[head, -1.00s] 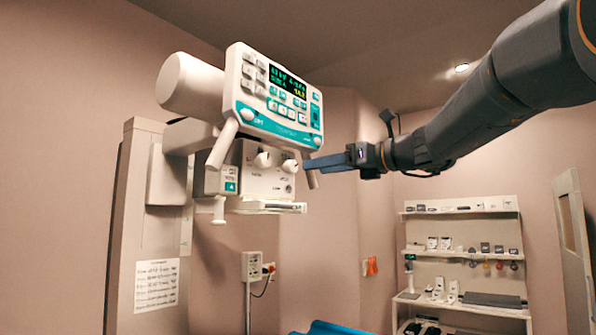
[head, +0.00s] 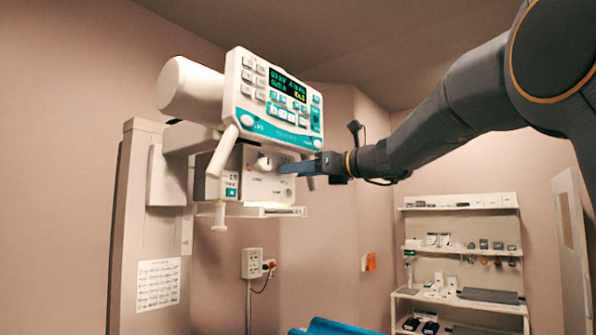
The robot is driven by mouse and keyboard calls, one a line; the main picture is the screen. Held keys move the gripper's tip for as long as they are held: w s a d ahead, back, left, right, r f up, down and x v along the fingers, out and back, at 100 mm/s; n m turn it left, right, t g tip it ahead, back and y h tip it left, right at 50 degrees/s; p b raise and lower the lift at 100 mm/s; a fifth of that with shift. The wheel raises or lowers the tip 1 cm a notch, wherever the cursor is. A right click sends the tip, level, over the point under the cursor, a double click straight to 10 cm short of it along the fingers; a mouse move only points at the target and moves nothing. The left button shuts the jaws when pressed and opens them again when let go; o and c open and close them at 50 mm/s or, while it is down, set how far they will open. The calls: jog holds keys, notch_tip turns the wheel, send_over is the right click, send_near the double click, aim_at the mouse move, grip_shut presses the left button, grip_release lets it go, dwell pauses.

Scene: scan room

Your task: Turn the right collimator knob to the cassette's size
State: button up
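The x-ray tube head with its control panel (head: 278,100) hangs on a column at the left. Below the panel is the white collimator box (head: 265,187). Its left knob (head: 264,162) shows as a pale round knob on the front face. The right knob is hidden behind the fingers of my gripper (head: 284,169), which reach in from the right. The fingers look like one blue-grey bar from this side, so I cannot tell whether they are open, or whether they touch the knob. No cassette can be made out.
Two white handles hang from the panel; the left one (head: 222,150) is clear, the right one is close to my fingers. A flat rail (head: 270,211) juts out under the collimator. A shelf unit (head: 460,258) stands at the back right. A blue surface (head: 330,327) shows at the bottom.

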jog(key=c, duration=0.9)
jog(key=shift+o, duration=0.2)
jog(key=shift+f+n+b, duration=0.1)
jog(key=shift+n+b, duration=0.3)
jog(key=shift+b, duration=0.2)
jog(key=n+b, duration=0.2)
jog(key=shift+f+b, duration=0.1)
jog(key=shift+b, duration=0.3)
jog(key=n+b, duration=0.4)
jog(key=b, duration=0.1)
jog(key=shift+w+b, duration=0.1)
jog(key=shift+b, duration=0.2)
jog(key=n+b, duration=0.4)
jog(key=shift+d+n+b, duration=0.1)
jog(key=shift+n+b, duration=0.2)
jog(key=shift+n, duration=0.1)
jog(key=n+b, duration=0.3)
jog(key=shift+r, duration=0.2)
jog(key=shift+n, duration=0.5)
